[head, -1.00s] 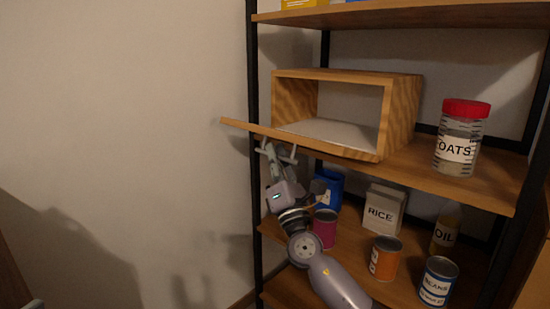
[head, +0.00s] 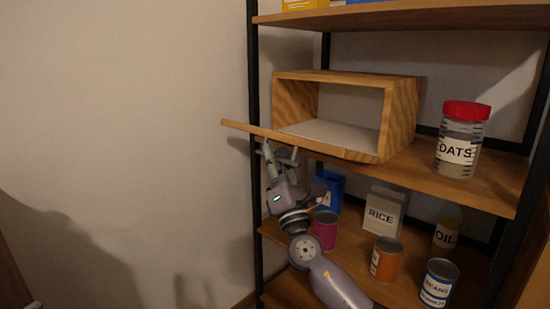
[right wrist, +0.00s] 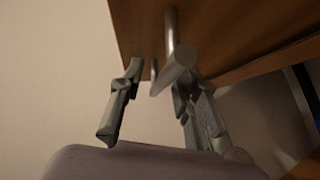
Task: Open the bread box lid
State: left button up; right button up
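The wooden bread box (head: 402,112) sits on the middle shelf with its front open, and its pale inside shows. Its lid (head: 245,129) is swung down and juts out from the bottom front edge, close to level. My right gripper (head: 280,160) is just under the lid. In the right wrist view, the metal handle (right wrist: 178,65) hangs from the lid's underside (right wrist: 240,30), between the fingers of my right gripper (right wrist: 158,105). The fingers are apart, with a gap to the handle on the left side. My left gripper is not in view.
An oats jar (head: 460,140) with a red lid stands right of the box. On the shelf below are a rice box (head: 383,212), an oil bottle (head: 446,232), a blue box (head: 330,188) and several cans. A black shelf post (head: 254,80) stands close to my right arm.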

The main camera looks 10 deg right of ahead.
jog(key=v, duration=1.2)
